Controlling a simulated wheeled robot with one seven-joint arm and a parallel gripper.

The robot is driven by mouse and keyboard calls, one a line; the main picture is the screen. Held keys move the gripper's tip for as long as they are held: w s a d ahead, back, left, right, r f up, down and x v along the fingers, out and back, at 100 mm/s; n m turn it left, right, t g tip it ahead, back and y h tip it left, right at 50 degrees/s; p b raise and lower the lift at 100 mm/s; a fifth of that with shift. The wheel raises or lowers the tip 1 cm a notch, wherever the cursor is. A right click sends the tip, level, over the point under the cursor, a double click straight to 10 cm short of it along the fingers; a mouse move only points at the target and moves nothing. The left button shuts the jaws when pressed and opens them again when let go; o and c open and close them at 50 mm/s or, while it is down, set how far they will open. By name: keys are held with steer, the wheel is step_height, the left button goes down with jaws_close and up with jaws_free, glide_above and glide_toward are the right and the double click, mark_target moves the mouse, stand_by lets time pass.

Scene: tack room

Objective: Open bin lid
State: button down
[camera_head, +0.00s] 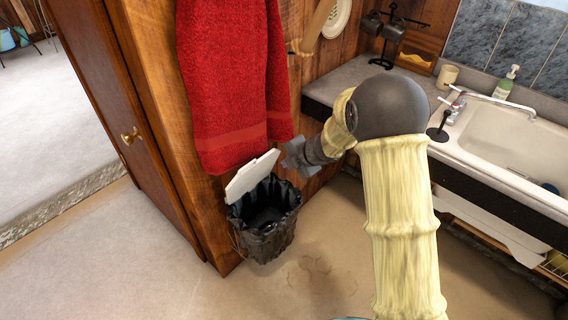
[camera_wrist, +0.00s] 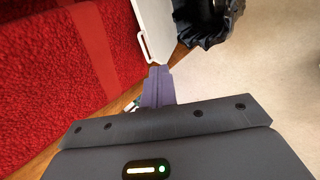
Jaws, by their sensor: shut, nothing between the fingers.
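The bin (camera_head: 265,240) stands on the floor against the wooden cabinet, lined with a black bag. Its white lid (camera_head: 251,175) is raised and tilted up at the back, and the bin's dark inside shows. My gripper (camera_head: 290,160) is beside the upper right end of the lid, above the bin. In the wrist view, the shut, empty fingers (camera_wrist: 158,72) point toward the lid's slotted corner (camera_wrist: 147,45). I cannot tell whether they touch it. The black liner (camera_wrist: 207,22) shows to the right of the lid there.
A red towel (camera_head: 232,85) hangs just behind the lid and close to my gripper; it fills the left of the wrist view. A counter with a sink (camera_head: 500,135) is on the right. The floor (camera_head: 310,270) in front of the bin is clear.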

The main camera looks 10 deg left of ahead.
steer(key=s+d+r+m+t+h, duration=0.1)
steer(key=s+d+r+m+h, duration=0.25)
steer(key=d+m, duration=0.5)
steer(key=s+d+r+m+t+h, duration=0.1)
steer(key=s+d+r+m+h, duration=0.25)
steer(key=d+m, duration=0.55)
steer(key=s+d+m+g, duration=0.2)
steer(key=s+m, duration=0.3)
steer(key=s, duration=0.4)
steer(key=s+d+m+g, duration=0.2)
steer(key=s+d+m, duration=0.3)
steer(key=s, duration=0.4)
steer(key=shift+s+d+f+m, duration=0.2)
steer(key=shift+s+f+m, duration=0.1)
steer(key=shift+f+m, duration=0.15)
steer(key=shift+a, duration=0.15)
